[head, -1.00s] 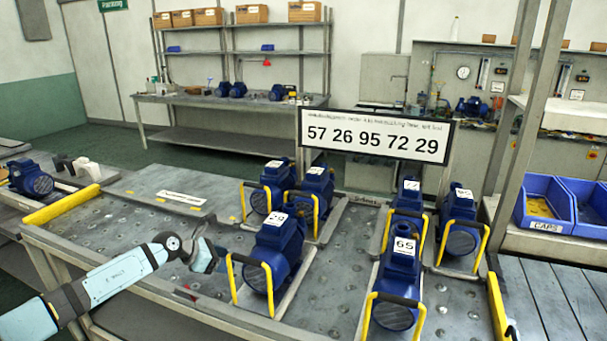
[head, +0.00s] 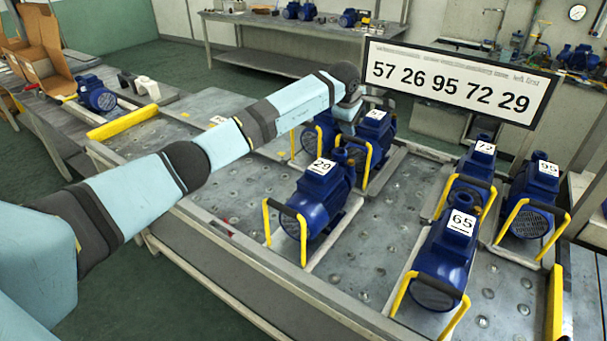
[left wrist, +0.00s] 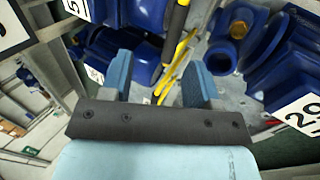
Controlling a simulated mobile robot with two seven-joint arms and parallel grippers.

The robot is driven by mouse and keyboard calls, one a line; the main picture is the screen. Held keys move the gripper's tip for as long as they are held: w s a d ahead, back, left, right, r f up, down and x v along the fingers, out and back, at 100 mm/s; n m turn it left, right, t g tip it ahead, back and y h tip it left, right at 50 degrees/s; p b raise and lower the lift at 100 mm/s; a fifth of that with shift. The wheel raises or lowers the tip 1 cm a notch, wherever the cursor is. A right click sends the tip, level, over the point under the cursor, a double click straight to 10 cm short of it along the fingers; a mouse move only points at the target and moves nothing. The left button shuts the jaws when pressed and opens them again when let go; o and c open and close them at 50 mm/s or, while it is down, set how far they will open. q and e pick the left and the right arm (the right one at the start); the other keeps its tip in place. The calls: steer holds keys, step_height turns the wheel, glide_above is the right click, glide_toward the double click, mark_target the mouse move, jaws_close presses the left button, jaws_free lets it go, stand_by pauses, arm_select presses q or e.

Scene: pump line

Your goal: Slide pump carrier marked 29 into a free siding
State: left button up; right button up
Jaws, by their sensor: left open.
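The pump carrier marked 29 (head: 318,200) is a blue pump on a pale plate with a yellow-sided, black-topped handle. It stands upright on the studded table (head: 372,240), left of the pump marked 65 (head: 440,255). My left gripper (head: 350,112) is raised just behind carrier 29; its fingertips are hidden there. The left wrist view shows its two blue fingers (left wrist: 158,82) open with nothing clasped. There, pump 29 (left wrist: 285,65) is to the right, and a yellow handle (left wrist: 176,62) appears beyond the finger gap. I cannot make out a free siding. My right gripper is not in view.
Two pumps stand behind 29, one partly hidden by my arm (head: 375,135). Pumps 72 (head: 475,170) and 95 (head: 535,190) stand to the right. A number sign (head: 455,80) hangs behind them. Yellow bars (head: 125,122) close the table's ends.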

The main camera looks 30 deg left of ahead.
arm_select(q)
steer(key=s+p, duration=0.4)
steer(key=s, duration=0.5)
steer(key=p, duration=0.9)
glide_above(281, 208)
steer(key=shift+w+r, duration=0.1)
steer(key=shift+w, duration=0.05)
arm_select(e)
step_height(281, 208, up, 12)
arm_select(q)
steer(key=f+b, duration=0.1)
steer(key=f, duration=0.1)
steer(key=f+b, duration=0.1)
steer(key=f, duration=0.1)
steer(key=f+b, duration=0.1)
steer(key=f, duration=0.1)
steer(key=shift+s+f+b, duration=0.25)
steer(key=shift+s+b, duration=0.15)
steer(key=shift+w+f+b, duration=0.5)
steer(key=shift+f+b, duration=0.05)
steer(key=shift+b, duration=0.05)
steer(key=shift+c, duration=1.1)
steer(key=c, duration=0.7)
jaws_close()
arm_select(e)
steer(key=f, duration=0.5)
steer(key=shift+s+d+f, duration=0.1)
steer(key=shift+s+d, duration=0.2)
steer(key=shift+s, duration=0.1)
